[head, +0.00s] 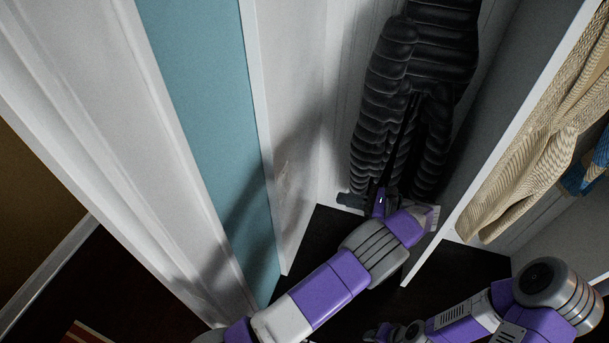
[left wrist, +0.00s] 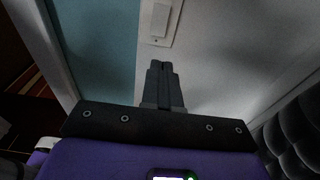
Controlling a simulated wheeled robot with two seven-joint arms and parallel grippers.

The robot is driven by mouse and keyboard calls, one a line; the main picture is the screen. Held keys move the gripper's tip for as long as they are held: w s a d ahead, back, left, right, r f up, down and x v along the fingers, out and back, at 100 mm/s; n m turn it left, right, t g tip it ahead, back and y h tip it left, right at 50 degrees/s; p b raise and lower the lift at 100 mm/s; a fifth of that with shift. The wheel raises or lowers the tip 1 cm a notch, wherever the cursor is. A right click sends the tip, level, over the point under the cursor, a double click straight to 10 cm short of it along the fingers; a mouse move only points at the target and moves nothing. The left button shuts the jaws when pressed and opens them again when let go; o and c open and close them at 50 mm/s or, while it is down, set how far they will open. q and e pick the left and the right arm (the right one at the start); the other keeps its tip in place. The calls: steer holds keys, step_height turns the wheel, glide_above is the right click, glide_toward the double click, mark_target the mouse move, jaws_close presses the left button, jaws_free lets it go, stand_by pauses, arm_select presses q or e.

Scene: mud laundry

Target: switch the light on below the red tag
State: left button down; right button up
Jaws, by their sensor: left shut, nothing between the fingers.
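A white rectangular light switch (left wrist: 160,22) is on the pale wall panel at the top of the left wrist view. In the head view a faint pale plate (head: 283,173) shows on the white panel, seen nearly edge-on. My left gripper (head: 342,199) points left toward that panel, with a gap between them. In the left wrist view its dark fingers (left wrist: 162,68) are together and empty, just below the switch. I see no red tag in either view. My right arm is at the lower right of the head view; its gripper (head: 375,333) is small and dark there.
A black puffer garment (head: 400,100) hangs behind my left gripper. A white divider (head: 510,140) stands to its right, with a beige knit garment (head: 545,140) beyond. A blue wall strip (head: 210,110) and white trim (head: 90,130) lie to the left.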

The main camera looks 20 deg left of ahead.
mark_target(289, 188)
arm_select(q)
steer(key=shift+s+a+r, duration=0.1)
steer(key=shift+s, duration=0.15)
steer(key=a+p, duration=0.1)
steer(key=a, duration=0.3)
steer(key=a+f+p, duration=0.1)
steer(key=a, duration=0.4)
steer(key=a+p, duration=0.1)
steer(key=a, duration=0.3)
steer(key=shift+s+a+f, duration=0.3)
steer(key=shift+f, duration=0.05)
steer(key=shift+a, duration=0.1)
